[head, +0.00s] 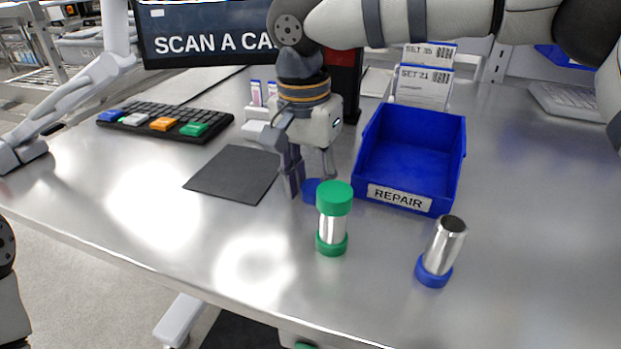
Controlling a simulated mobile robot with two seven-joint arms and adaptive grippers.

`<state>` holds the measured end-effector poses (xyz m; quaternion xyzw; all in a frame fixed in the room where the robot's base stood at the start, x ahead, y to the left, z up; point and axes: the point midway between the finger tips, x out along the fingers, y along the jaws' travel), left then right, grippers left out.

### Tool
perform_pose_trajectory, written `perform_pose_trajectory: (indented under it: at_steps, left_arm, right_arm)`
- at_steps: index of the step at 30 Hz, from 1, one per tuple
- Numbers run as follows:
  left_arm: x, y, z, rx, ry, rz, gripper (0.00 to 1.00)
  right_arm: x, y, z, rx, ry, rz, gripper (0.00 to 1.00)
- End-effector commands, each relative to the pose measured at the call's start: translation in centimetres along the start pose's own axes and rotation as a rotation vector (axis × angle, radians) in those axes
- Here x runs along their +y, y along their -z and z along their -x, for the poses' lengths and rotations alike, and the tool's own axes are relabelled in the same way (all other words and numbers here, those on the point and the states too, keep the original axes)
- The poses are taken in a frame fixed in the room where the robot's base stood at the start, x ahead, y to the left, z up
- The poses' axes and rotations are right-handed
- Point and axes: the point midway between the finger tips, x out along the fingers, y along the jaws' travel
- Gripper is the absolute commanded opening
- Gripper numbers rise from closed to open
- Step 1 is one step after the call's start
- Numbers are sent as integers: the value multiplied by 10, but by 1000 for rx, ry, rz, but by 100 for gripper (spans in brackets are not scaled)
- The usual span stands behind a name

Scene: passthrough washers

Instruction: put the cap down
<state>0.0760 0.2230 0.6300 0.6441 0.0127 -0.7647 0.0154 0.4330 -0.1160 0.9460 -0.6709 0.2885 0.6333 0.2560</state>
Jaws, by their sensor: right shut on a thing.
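The blue cap (311,191) is low over or on the metal table, behind the green-capped tube; I cannot tell whether it touches the table. My right gripper (311,184) points down and is shut on this cap. The blue-based tube (443,246) stands slightly tilted at the right, with its metal top end uncapped. The green-capped tube (332,222) stands upright in front of the gripper, with green ends and a metal middle. My left gripper is not in view.
The blue REPAIR bin (410,160) stands right of the gripper and looks empty. A dark mat (234,174) lies to the left. A keyboard with coloured keys (165,122), a screen (215,30) and label cards (423,88) are behind. The table's front left is clear.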

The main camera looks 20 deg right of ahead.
Motion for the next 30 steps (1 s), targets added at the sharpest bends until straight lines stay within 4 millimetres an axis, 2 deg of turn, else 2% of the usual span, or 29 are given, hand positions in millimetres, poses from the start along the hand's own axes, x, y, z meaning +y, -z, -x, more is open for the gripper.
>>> perform_pose_trajectory:
  at_steps: [1, 3, 11, 14, 17, 24, 30]
  left_arm:
    - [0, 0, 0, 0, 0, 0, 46]
    - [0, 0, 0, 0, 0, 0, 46]
    - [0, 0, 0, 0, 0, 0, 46]
    - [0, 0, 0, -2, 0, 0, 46]
    - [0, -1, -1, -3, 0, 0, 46]
    - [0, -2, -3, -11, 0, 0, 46]
    - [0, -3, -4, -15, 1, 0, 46]
  right_arm:
    - [0, 0, -1, 0, 0, 0, 38]
    - [0, 0, -1, 0, 0, 0, 54]
    - [0, 0, 0, 0, 0, 0, 54]
    - [0, 0, 6, 0, 2, -1, 54]
    - [-1, 1, 27, 2, 4, -1, 54]
    - [-1, 0, 92, 0, 2, -1, 54]
    - [0, 0, 120, -1, 0, 0, 54]
